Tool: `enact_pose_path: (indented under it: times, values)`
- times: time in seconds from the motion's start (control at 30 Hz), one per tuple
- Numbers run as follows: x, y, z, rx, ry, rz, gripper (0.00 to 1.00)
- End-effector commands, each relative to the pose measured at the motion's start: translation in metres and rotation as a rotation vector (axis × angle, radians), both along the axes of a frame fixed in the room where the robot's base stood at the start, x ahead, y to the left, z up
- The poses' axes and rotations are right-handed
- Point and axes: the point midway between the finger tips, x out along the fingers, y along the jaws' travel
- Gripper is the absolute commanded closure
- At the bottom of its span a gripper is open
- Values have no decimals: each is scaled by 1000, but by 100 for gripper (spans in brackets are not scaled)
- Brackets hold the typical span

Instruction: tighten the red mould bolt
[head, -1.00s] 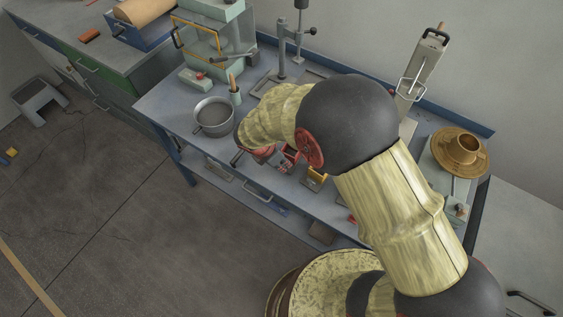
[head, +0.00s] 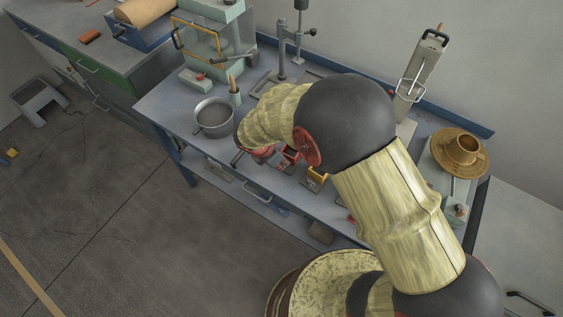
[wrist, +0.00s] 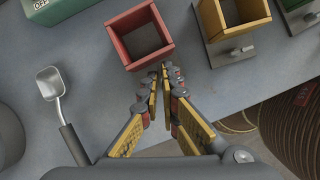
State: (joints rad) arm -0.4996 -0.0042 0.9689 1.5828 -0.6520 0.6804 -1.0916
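The red mould (wrist: 123,40), an open square box, stands at top centre in the wrist view. It shows partly in the head view (head: 290,155), beside my arm. My gripper (wrist: 162,73) is at the red mould's near side, with its fingertips drawn close together just below the front wall. The red mould bolt is hidden at the fingertips. The fingers look closed on it, with only a thin gap between them.
A yellow mould (wrist: 212,20) with a grey wing bolt (wrist: 235,53) stands close to the right. A green mould is beyond it. A metal scoop (wrist: 50,82) lies on the left.

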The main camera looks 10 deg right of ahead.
Motion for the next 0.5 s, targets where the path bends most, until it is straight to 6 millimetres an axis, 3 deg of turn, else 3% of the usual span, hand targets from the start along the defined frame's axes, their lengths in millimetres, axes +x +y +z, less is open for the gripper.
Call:
enact_pose_path:
  times: [0.5]
  values:
    - [1, 0, 1, -1, 0, -124, 100]
